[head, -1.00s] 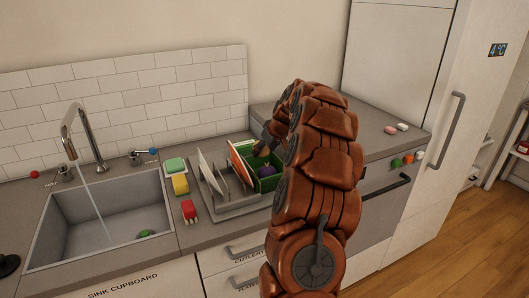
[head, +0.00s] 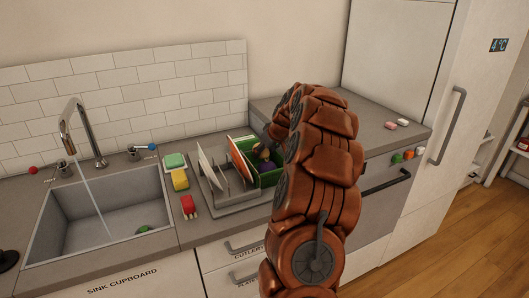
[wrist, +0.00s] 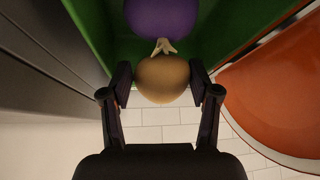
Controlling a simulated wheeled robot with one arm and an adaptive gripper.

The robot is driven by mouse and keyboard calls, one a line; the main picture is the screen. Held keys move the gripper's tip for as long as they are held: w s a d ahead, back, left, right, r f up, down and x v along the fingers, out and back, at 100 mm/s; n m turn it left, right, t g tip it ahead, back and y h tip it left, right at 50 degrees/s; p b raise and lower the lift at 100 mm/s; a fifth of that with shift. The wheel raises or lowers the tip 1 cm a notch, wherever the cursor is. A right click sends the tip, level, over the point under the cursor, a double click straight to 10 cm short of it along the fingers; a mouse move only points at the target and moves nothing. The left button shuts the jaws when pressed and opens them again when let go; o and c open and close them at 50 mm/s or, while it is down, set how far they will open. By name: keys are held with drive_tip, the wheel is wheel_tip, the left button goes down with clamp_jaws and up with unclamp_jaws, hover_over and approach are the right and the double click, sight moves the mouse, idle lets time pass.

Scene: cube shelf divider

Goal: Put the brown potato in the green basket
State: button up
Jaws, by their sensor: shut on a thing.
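The brown potato (wrist: 165,78) is round and tan, held between the two dark fingers of my gripper (wrist: 165,82) in the wrist view. The green basket (wrist: 235,22) lies around and beyond it there. A purple vegetable with a pale stem (wrist: 160,18) is in the basket, right by the potato. In the head view, the green basket (head: 268,181) stands at the right end of the dish rack, with the purple vegetable (head: 266,167) inside. My gripper is at the basket's opening, partly hidden by my arm. I cannot tell whether the potato touches the basket floor.
The grey dish rack (head: 238,205) holds an orange plate (head: 240,158) and a white plate (head: 208,165) close left of the basket. A sink (head: 110,215) with running water is farther left. Sponges and a red item (head: 188,206) lie between sink and rack.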

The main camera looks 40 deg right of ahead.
drive_tip(key=o, duration=1.3)
drive_tip(key=shift+c, duration=0.2)
drive_tip(key=shift+r+p, duration=0.9)
drive_tip(key=shift+p, duration=0.15)
drive_tip(key=d+b+v, duration=0.1)
drive_tip(key=b+v, duration=0.3)
drive_tip(key=v, duration=0.7)
drive_tip(key=s+a+f+n+g+y, duration=0.1)
drive_tip(key=s+a+g, duration=0.15)
drive_tip(key=a, duration=1.35)
drive_tip(key=s+a+f+n+g+y, duration=0.15)
drive_tip(key=s+a, duration=0.25)
drive_tip(key=a, duration=1.3)
drive_tip(key=s+a+f+g+h, duration=0.1)
drive_tip(key=s+a+f, duration=0.3)
drive_tip(key=s, duration=0.9)
drive_tip(key=s+a+f+g, duration=0.3)
drive_tip(key=s+a+f, duration=0.2)
drive_tip(key=s, duration=0.8)
drive_tip(key=shift+s+a+m+g+h, duration=0.2)
drive_tip(key=shift+a+m+g+h, duration=0.15)
drive_tip(key=shift+a, duration=0.6)
